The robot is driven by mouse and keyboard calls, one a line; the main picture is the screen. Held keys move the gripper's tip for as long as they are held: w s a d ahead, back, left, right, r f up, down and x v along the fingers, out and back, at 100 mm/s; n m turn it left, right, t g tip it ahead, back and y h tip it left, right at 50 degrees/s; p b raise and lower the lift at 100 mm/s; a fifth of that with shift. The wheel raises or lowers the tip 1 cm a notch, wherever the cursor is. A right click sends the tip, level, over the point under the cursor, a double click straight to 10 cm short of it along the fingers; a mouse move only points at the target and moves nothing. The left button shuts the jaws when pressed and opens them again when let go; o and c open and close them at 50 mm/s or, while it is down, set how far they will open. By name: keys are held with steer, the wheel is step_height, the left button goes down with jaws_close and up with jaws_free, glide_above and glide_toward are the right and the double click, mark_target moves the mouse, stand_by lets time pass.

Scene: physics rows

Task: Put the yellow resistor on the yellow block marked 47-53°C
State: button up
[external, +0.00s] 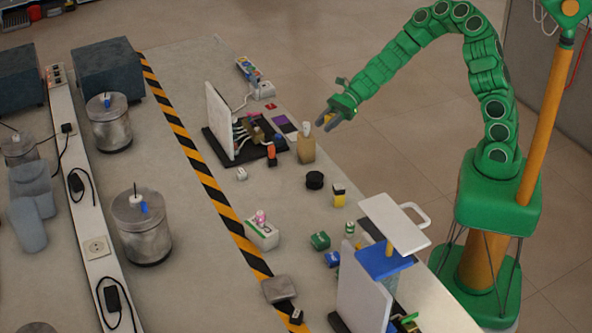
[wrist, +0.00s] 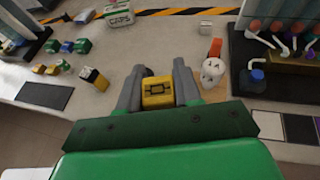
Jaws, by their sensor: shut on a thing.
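My gripper (external: 342,115) is at the end of the raised green arm, over the right edge of the bench, near a tan upright block (external: 306,148). In the wrist view my gripper (wrist: 158,88) is shut on the yellow resistor (wrist: 158,92), a yellow block with a dark resistor symbol. The resistor sits between the two grey fingers, its marked face toward the camera; a bit of yellow shows at the fingers in the external view. A yellow-and-black block (external: 339,196) stands on the bench; it also shows in the wrist view (wrist: 93,77). I cannot read any 47-53°C marking.
A black disc (external: 315,180) and an orange bottle (external: 272,156) are nearby. A white panel on a dark base (external: 218,118) with wires stands behind. A white CAPS box (wrist: 119,14) lies by the striped tape. Bare bench lies between the small objects.

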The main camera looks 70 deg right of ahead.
steer(key=s+a+r+n+g+y, duration=0.1)
steer(key=s+a+n+g, duration=0.3)
steer(key=a, duration=0.9)
steer(key=n+g, duration=0.2)
steer(key=g, duration=0.1)
glide_above(337, 190)
steer(key=shift+y, duration=0.3)
steer(key=shift+f, duration=3.65)
steer(key=shift+s+f, duration=0.1)
steer(key=shift+f, duration=0.05)
steer(key=o, duration=1)
steer(key=shift+r, duration=0.2)
steer(key=shift+v, duration=6)
